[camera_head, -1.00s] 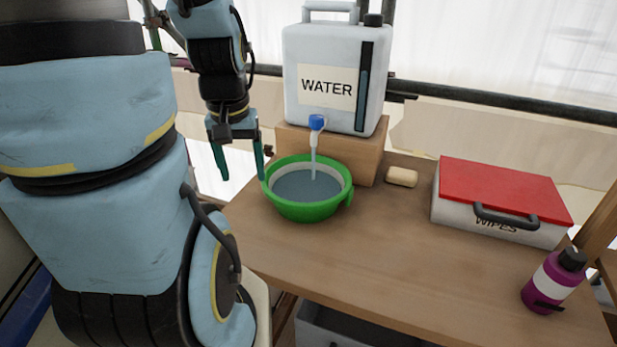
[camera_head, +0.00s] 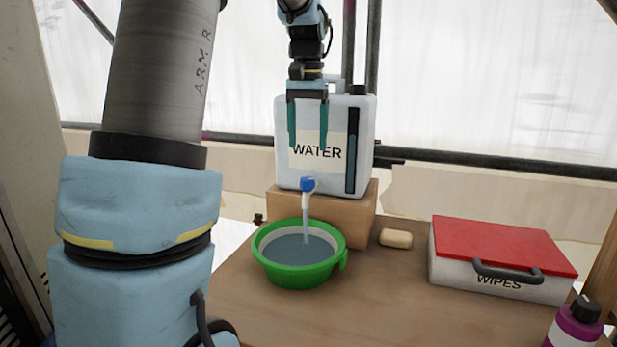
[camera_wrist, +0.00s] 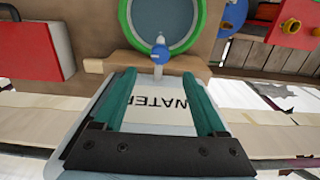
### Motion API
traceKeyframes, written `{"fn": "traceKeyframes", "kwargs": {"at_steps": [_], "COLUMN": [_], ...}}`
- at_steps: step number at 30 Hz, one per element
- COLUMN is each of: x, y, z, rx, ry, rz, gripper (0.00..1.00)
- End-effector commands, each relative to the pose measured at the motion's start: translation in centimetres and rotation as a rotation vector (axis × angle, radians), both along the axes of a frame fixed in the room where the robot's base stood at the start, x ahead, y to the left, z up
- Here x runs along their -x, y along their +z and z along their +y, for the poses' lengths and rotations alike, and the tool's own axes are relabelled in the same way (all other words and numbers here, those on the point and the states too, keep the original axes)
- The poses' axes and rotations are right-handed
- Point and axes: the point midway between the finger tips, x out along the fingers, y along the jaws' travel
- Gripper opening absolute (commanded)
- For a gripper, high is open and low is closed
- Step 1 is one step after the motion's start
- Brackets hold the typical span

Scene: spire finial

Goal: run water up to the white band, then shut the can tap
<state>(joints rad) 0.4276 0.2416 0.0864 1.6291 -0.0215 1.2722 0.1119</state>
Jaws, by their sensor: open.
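The white water can (camera_head: 283,165), labelled WATER, stands on a wooden block on the bench. Its blue tap (camera_head: 308,184) is running, and a stream falls into the green bowl (camera_head: 302,275) below. The bowl holds grey-blue water, and a white band (camera_head: 268,237) shows on its inner wall above the water. My gripper (camera_head: 309,146) is open and empty, pointing down in front of the can's label, above the tap. In the wrist view the tap (camera_wrist: 160,53) lies beyond the open fingers (camera_wrist: 165,90), apart from them, with the bowl (camera_wrist: 124,17) past it.
A tan sponge or soap block (camera_head: 396,238) lies right of the wooden block (camera_head: 355,215). A red-lidded WIPES box (camera_head: 500,248) and a purple bottle (camera_head: 573,328) stand at the right. The bench front between bowl and box is clear. A dark rail runs behind the can.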

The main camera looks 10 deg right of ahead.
Motion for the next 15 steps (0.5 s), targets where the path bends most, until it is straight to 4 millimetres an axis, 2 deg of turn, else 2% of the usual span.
{"fn": "traceKeyframes", "kwargs": {"at_steps": [9, 15], "x": [0.1, 0.1], "y": [-5.9, -8.3], "z": [0.1, 0.0], "rx": [-0.001, 0.0], "ry": [0.0, 0.0], "rz": [0.005, 0.002], "gripper": [0.73, 0.73]}}
